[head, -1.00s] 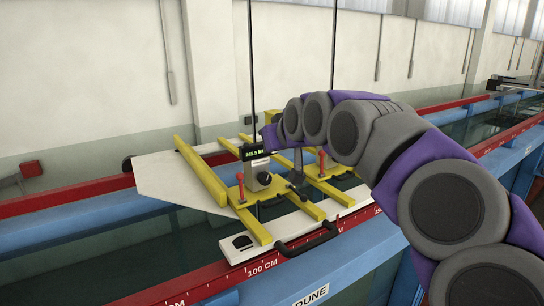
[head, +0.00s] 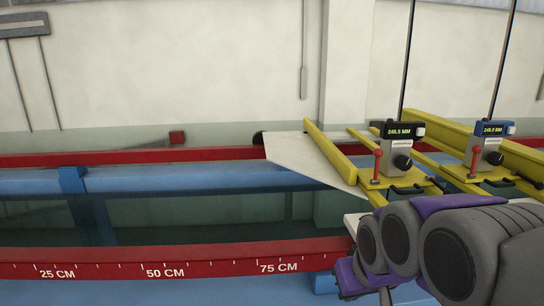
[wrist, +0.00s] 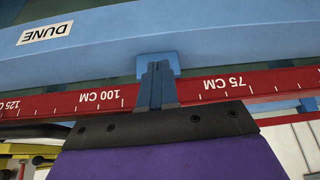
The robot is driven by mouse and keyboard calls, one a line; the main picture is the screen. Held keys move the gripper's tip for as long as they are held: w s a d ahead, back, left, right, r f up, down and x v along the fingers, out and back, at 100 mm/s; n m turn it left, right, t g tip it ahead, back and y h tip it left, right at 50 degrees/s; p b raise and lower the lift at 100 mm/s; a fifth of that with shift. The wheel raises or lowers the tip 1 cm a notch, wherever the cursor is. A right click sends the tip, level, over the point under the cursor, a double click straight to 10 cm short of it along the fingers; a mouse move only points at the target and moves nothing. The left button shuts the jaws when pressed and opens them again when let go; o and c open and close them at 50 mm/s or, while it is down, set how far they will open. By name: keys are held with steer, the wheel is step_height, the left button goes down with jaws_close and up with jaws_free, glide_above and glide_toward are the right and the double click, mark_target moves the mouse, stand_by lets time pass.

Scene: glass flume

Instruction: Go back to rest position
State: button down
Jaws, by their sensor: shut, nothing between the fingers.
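My gripper (wrist: 156,84) shows in the wrist view with its two dark fingers together and nothing between them. The fingers overlap the red scale rail (wrist: 220,90) in that view, between the 100 CM and 75 CM marks; I cannot tell how far apart they are. In the head view my purple and grey arm fills the lower right, in front of the carriage, and its end reaches down to the bottom edge.
The red front rail (head: 110,262) crosses below. The flume's left part is clear.

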steer(key=s+a+f+m+g+b, duration=0.1)
steer(key=s+f+g+b, duration=0.6)
steer(key=s+f, duration=1.5)
steer(key=shift+s+f+m+h+b, duration=0.3)
steer(key=shift+f+m+h+b, duration=0.1)
steer(key=shift+f+b, duration=0.75)
steer(key=shift+a+f, duration=0.15)
steer(key=shift+a, duration=0.35)
steer(key=shift+d, duration=0.15)
